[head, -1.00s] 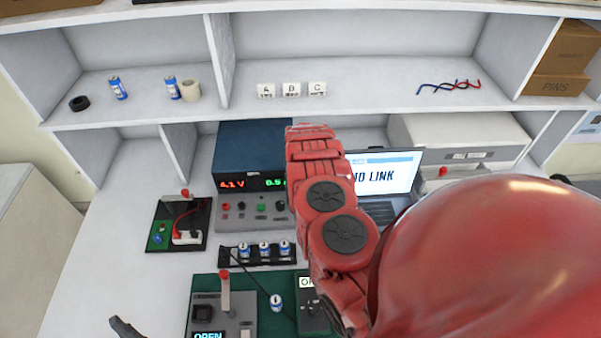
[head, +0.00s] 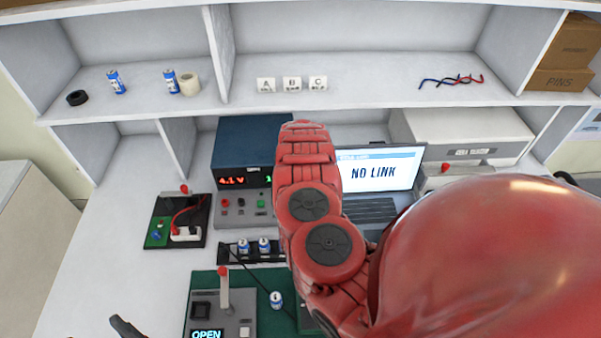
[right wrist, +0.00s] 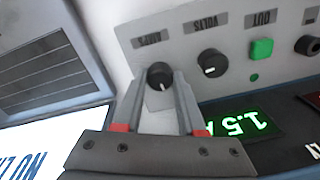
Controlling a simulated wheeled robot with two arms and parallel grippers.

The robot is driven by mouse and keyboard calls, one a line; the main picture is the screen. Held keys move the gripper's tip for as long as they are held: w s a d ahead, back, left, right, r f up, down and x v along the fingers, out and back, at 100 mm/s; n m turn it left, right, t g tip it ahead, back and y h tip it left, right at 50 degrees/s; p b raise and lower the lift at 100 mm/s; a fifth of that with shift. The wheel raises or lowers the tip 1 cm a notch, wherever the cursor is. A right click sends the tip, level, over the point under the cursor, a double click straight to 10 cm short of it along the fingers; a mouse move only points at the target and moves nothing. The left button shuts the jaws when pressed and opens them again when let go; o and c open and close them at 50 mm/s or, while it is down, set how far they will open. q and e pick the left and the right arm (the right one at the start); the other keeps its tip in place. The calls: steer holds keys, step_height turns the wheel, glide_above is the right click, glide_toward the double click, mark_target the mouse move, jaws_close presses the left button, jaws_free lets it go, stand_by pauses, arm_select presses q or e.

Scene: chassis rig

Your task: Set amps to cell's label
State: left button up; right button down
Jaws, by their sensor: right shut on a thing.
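The power supply (head: 238,150) is a blue box with a grey front panel, and its red display reads 4.1 V. In the right wrist view the black AMPS knob (right wrist: 160,76) is between the fingertips of my right gripper (right wrist: 162,82), which is shut on it. The green amps display (right wrist: 240,123) reads 1.5 A, upside down. The VOLTS knob (right wrist: 211,63) is beside it. A blue and white cell (head: 276,299) stands on the green mat; its label is too small to read. Only a dark tip of my left gripper (head: 125,327) shows at the bottom edge.
A rack (head: 228,255) with cells stands before the supply, partly behind my right arm. A device with a raised lever (head: 223,285) reads OPEN. A laptop (head: 373,173) shows NO LINK. Tags A, B and C (head: 291,84) stand on the shelf.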

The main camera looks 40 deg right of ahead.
steer(key=shift+m, duration=0.7)
steer(key=c, duration=0.5)
jaws_free()
steer(key=shift+w+r, duration=0.1)
steer(key=shift+r, duration=0.45)
step_height(320, 180, up, 16)
steer(key=p, duration=0.4)
steer(key=shift+s+r, duration=0.15)
steer(key=shift+s, duration=0.1)
